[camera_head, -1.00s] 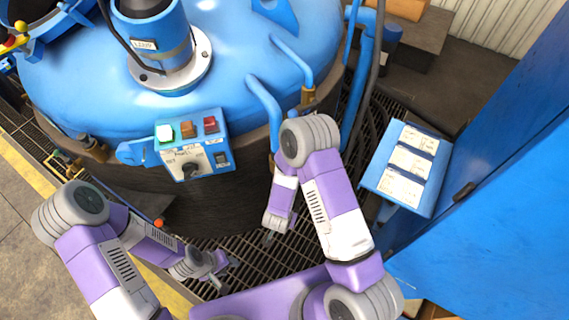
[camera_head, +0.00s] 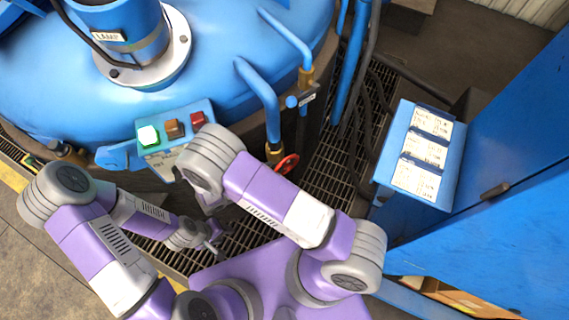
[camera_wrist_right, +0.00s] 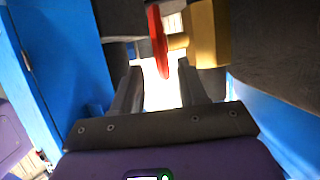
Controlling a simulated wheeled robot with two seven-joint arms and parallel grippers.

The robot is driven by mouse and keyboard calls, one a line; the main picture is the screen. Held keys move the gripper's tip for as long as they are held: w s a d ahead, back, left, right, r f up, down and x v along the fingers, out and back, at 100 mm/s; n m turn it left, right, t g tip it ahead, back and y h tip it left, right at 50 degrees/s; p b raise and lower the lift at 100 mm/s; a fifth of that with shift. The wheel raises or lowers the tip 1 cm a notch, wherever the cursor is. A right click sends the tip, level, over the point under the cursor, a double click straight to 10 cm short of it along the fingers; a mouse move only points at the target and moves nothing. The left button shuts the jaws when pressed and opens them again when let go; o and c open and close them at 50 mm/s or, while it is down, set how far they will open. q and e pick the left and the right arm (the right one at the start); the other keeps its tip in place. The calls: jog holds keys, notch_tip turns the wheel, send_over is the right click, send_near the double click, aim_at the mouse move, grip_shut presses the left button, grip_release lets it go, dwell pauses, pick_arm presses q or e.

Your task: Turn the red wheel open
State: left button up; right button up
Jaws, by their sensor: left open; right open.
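The red wheel (camera_head: 287,164) is partly visible in the head view, beside a brass fitting under a blue pipe. In the right wrist view the red wheel (camera_wrist_right: 157,42) appears edge-on, joined to a brass valve body (camera_wrist_right: 207,35). My right gripper (camera_wrist_right: 160,88) is open, and the wheel's lower edge shows between its fingers near the tips. I cannot tell whether they touch. In the head view this gripper is hidden under my right arm. My left gripper (camera_head: 214,243) is open, low over the floor grating, away from the wheel.
A blue furnace vessel (camera_head: 215,50) fills the upper left, with a button panel (camera_head: 172,130) on its side. Blue pipes (camera_head: 262,95) stand near the wheel. A blue cabinet (camera_head: 500,190) and a box with labels (camera_head: 458,165) border the right. Grating (camera_head: 322,160) lies between.

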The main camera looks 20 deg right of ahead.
aim_at(287, 165)
jog(key=b+x, duration=0.1)
jog(key=x, duration=0.6)
jog(key=shift+w+d+f, duration=0.2)
jog(key=shift+d+f, duration=0.05)
jog(key=shift+f, duration=0.1)
grip_shut()
